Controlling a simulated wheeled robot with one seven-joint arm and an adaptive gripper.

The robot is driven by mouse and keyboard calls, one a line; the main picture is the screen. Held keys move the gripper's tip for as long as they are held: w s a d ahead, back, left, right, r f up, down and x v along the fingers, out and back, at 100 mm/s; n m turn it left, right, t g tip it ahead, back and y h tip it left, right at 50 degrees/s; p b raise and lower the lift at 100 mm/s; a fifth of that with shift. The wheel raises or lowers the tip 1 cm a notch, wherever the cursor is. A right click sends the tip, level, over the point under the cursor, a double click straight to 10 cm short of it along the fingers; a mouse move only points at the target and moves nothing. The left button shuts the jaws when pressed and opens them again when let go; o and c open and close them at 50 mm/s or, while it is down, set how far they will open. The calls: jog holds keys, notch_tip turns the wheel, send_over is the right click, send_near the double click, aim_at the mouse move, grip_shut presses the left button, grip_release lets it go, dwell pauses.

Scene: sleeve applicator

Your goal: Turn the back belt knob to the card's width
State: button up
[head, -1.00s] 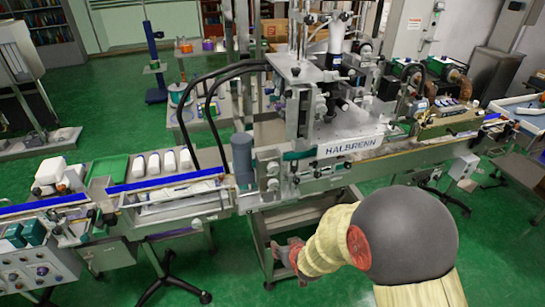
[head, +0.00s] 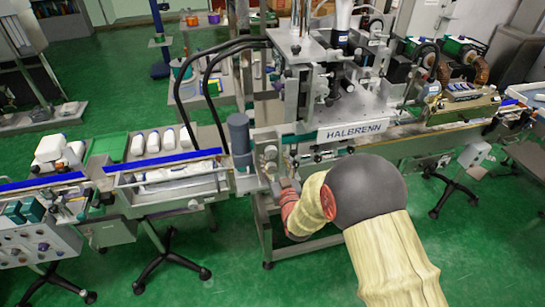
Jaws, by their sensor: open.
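The HALBRENN machine (head: 345,133) stands in the middle of the head view, over a long conveyor. I cannot tell which one is the back belt knob. No width card can be made out. My gripper (head: 285,184) is at the machine's front, just below and right of those knobs. It is small and partly hidden by my wrist, with its jaws open. I cannot tell whether it touches anything.
A control panel (head: 40,245) is at lower left. A grey box on a stand (head: 474,154) is at right. Green floor (head: 225,270) is open in front of the machine.

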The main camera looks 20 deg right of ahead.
aim_at(271, 151)
jog(key=shift+w, duration=1.45)
jog(key=shift+c, duration=0.7)
jog(key=c, duration=1)
